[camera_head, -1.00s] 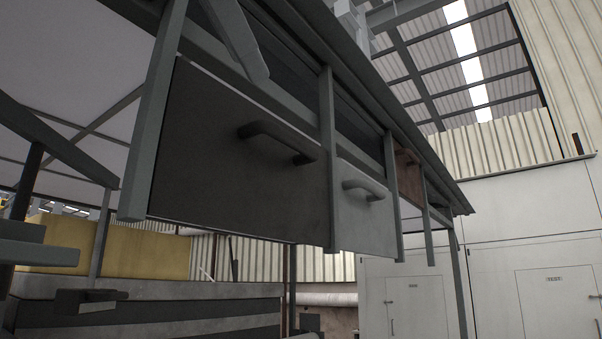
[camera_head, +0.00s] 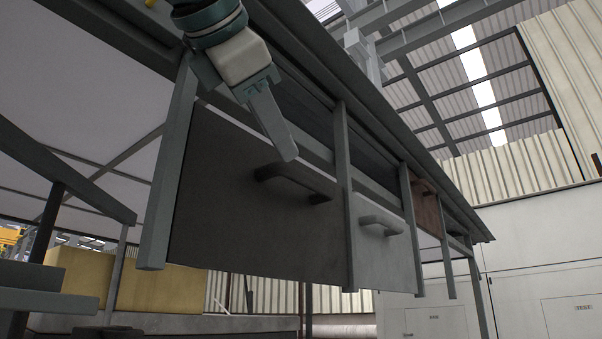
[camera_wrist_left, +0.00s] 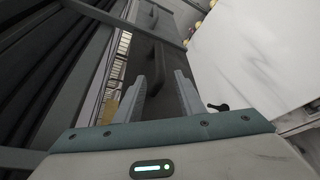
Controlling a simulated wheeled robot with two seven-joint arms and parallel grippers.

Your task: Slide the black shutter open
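The black shutter (camera_head: 225,205) is a dark panel hanging between posts of a grey metal frame in the head view. Its dark bar handle (camera_head: 300,181) sits in its upper right part. My left gripper (camera_head: 287,155) comes down from the top, its fingertips just above the handle's left half in the picture. In the left wrist view my left gripper (camera_wrist_left: 159,78) shows two fingers spread apart with a gap between them. Dark grey surfaces lie beyond the fingertips. I cannot tell whether the fingers touch the handle. My right gripper is not in view.
A light grey shutter (camera_head: 383,243) with its own handle and a reddish-brown one (camera_head: 428,207) hang further right along the frame. A frame post (camera_head: 344,185) stands at the black shutter's right edge. White wall panels (camera_head: 525,260) stand behind at right.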

